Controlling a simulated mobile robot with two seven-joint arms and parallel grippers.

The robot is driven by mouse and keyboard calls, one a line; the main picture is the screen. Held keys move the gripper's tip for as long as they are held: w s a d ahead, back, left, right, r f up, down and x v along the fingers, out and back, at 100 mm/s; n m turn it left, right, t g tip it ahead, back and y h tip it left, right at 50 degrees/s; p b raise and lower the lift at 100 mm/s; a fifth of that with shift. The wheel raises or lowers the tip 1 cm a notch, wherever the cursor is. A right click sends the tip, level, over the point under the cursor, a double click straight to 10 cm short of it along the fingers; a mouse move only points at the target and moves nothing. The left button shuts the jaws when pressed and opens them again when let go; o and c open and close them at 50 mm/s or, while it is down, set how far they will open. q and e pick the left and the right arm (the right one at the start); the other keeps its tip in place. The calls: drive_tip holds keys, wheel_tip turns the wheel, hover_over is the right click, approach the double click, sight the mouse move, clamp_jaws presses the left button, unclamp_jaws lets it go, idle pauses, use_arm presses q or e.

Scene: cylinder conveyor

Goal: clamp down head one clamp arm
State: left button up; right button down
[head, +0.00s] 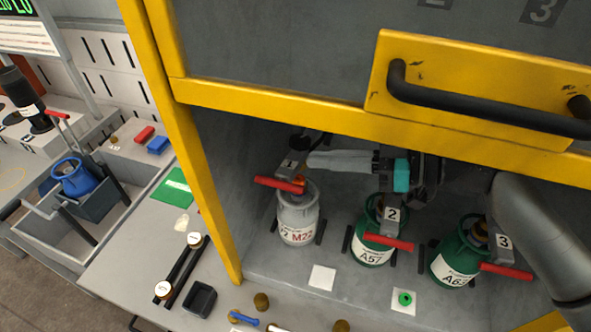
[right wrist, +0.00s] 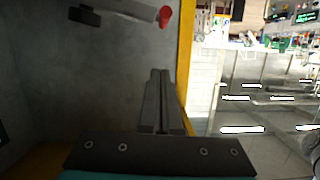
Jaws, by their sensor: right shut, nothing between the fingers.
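Head one's clamp arm has a red handle (head: 280,185) beside the tag marked 1, at the top of a grey-white cylinder (head: 297,222). My right gripper (head: 311,160) is shut and empty, its fingers pointing left just above and behind the red handle, apparently apart from it. In the right wrist view the closed fingers (right wrist: 160,75) show, with a red handle tip (right wrist: 165,16) and a dark bar (right wrist: 110,15) beyond them. Heads two and three have red handles (head: 389,242) and (head: 506,271) at green cylinders (head: 372,250) and (head: 453,262). My left gripper is not in view.
A yellow-framed cabinet (head: 205,200) encloses the heads. Its raised door with a black handle (head: 480,112) hangs above my right arm. A small black tray (head: 200,299) and loose fittings lie in front. A blue cylinder (head: 74,178) stands in a bin at the left.

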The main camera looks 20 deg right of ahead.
drive_tip(key=p, duration=0.2)
hover_over(295, 190)
drive_tip(key=w, duration=0.1)
drive_tip(key=shift+d+f, duration=0.25)
drive_tip(key=shift+f, duration=0.2)
wheel_tip(295, 190, down, 3)
drive_tip(key=shift+a+r, duration=0.15)
drive_tip(key=shift+r, duration=0.05)
drive_tip(key=shift+f, duration=0.9)
drive_tip(key=f+b, duration=0.1)
drive_tip(key=b, duration=0.1)
drive_tip(key=f+b, duration=0.2)
drive_tip(key=shift+s+a+n, duration=0.2)
drive_tip(key=shift+s+n, duration=0.2)
drive_tip(key=shift+r, duration=0.25)
